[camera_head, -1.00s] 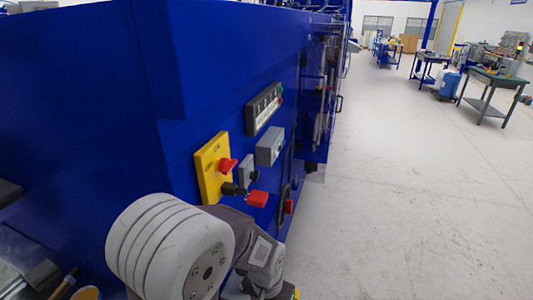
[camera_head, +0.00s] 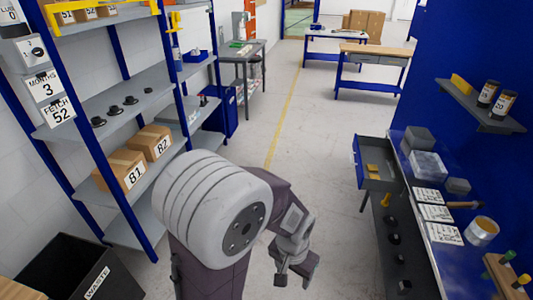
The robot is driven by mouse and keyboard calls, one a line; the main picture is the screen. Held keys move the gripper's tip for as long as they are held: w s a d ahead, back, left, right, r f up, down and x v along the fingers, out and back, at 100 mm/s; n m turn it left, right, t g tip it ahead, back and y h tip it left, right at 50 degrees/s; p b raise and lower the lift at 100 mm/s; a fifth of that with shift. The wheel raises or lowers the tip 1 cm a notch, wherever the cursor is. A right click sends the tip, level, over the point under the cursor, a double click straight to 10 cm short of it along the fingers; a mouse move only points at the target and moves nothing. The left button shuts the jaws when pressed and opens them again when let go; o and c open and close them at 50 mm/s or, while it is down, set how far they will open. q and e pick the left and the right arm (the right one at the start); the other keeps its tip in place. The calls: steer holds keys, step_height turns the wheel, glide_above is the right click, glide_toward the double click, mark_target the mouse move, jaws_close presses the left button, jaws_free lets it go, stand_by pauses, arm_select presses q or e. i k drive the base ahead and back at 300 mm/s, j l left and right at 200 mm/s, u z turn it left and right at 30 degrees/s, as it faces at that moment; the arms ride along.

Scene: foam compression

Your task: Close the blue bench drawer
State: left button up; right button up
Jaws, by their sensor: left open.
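The blue bench (camera_head: 415,225) runs along the right side of the head view. Its drawer (camera_head: 370,186) is pulled out at the far end, towards the aisle on the left. The drawer is grey inside with a blue front panel, and a small orange-yellow item (camera_head: 374,172) lies in it. My left gripper (camera_head: 296,278) is open and empty over the floor at the bottom centre, to the left of the bench and well short of the drawer. My right gripper is not in view.
Blue-framed shelving (camera_head: 112,105) with boxes stands on the left, above a black waste bin (camera_head: 72,272). The grey aisle floor (camera_head: 312,125) between shelving and bench is clear. Worktables (camera_head: 372,68) stand at the back.

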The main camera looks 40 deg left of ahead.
mark_target(369, 149)
steer(key=k+j+u, duration=0.1)
steer(key=j+u, duration=0.25)
steer(key=i+l, duration=0.15)
steer(key=i, duration=0.45)
steer(key=i+l, duration=0.2)
steer(key=i, duration=0.4)
steer(key=i+l, duration=0.15)
steer(key=i, duration=0.4)
steer(key=i+l, duration=0.15)
steer(key=i, duration=0.45)
